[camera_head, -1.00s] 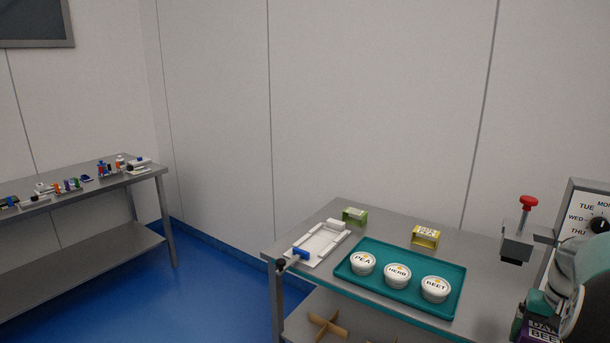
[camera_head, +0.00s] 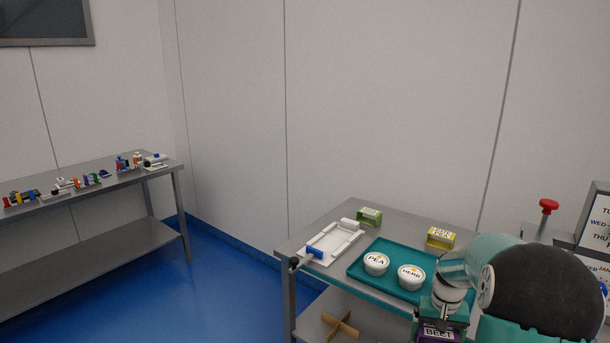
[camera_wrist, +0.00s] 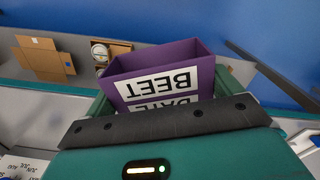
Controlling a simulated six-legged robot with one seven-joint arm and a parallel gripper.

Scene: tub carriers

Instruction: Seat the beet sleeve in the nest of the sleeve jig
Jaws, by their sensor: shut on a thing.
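The beet sleeve is a purple open box with a white BEET label. It shows upside down in the wrist view (camera_wrist: 150,62) and at the bottom of the head view (camera_head: 432,332). My gripper (camera_wrist: 165,95) is shut on it, with green fingers at its two sides. The sleeve jig (camera_head: 335,241) is a white plate with raised rails and a blue part at its near left end, on the steel table. Its nest looks empty. The held sleeve is to the right and nearer than the jig, apart from it.
A teal tray (camera_head: 358,271) holds the pea tub (camera_head: 376,264) and herb tub (camera_head: 411,277); my arm hides its right side. A green sleeve (camera_head: 369,217) and yellow sleeve (camera_head: 440,238) stand behind. A red-knobbed device (camera_head: 548,206) is at right. Another bench (camera_head: 110,178) stands far left.

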